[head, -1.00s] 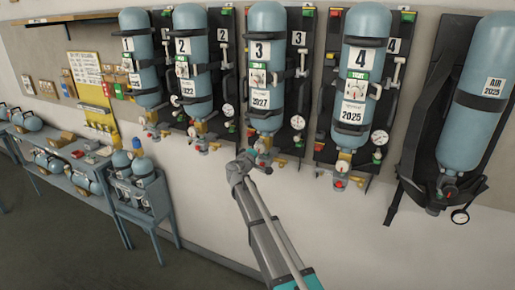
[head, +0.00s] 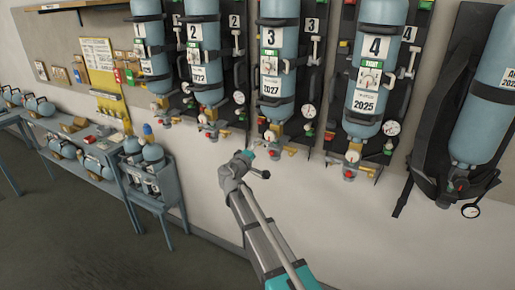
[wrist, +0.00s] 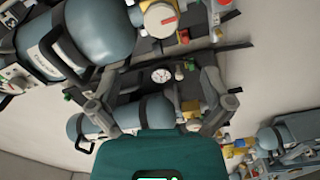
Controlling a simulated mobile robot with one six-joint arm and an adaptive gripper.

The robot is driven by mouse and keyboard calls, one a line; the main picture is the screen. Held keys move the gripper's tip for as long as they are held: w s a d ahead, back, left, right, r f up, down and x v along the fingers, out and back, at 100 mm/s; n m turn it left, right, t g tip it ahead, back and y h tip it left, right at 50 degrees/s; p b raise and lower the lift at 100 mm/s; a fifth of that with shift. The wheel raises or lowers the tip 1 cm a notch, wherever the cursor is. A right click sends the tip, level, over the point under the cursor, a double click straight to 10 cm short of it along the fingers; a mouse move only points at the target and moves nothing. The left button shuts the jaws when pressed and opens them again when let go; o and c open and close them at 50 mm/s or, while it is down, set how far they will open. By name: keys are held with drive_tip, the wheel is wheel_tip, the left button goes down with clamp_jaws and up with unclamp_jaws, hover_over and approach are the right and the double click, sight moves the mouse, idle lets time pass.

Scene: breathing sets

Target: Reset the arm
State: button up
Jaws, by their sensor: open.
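My gripper (head: 260,171) is at the end of my grey arm, in front of the bare wall below the cylinder row in the head view. It is below and left of cylinder 3 (head: 277,90) and apart from its valve. In the wrist view, my gripper (wrist: 158,95) has its two fingers spread wide with nothing held between them. Behind the gap, a round gauge (wrist: 161,75) and blue cylinders show. In the head view, my gripper is small and its fingertips are hard to make out.
Cylinder 1 (head: 148,45), cylinder 2 (head: 202,55) and cylinder 4 (head: 374,65) hang on the wall. Another cylinder (head: 492,105) hangs at the far right. A table (head: 85,167) and a stand with small cylinders (head: 168,196) are at left. The wall below the row is clear.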

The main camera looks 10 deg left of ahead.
drive_tip(key=s+d+f+m+g+h+b, duration=0.1)
drive_tip(key=s+d+f+m+g, duration=0.5)
drive_tip(key=d, duration=0.6)
drive_tip(key=s+d+f+m+g+h+b, duration=0.15)
drive_tip(key=s+d+f+g, duration=0.3)
drive_tip(key=d+f, duration=0.55)
drive_tip(key=s+d+f+m+g+y+b, duration=0.1)
drive_tip(key=s+d+f+g+y, duration=0.2)
drive_tip(key=s, duration=0.6)
drive_tip(key=s+d+f+m+g+y+b, duration=0.2)
drive_tip(key=s+d+f+g+y, duration=0.1)
drive_tip(key=s, duration=0.7)
wheel_tip(320, 180, down, 2)
drive_tip(key=shift+s+d+f+g+y, duration=0.3)
drive_tip(key=shift+d+y, duration=0.55)
drive_tip(key=shift+y, duration=0.4)
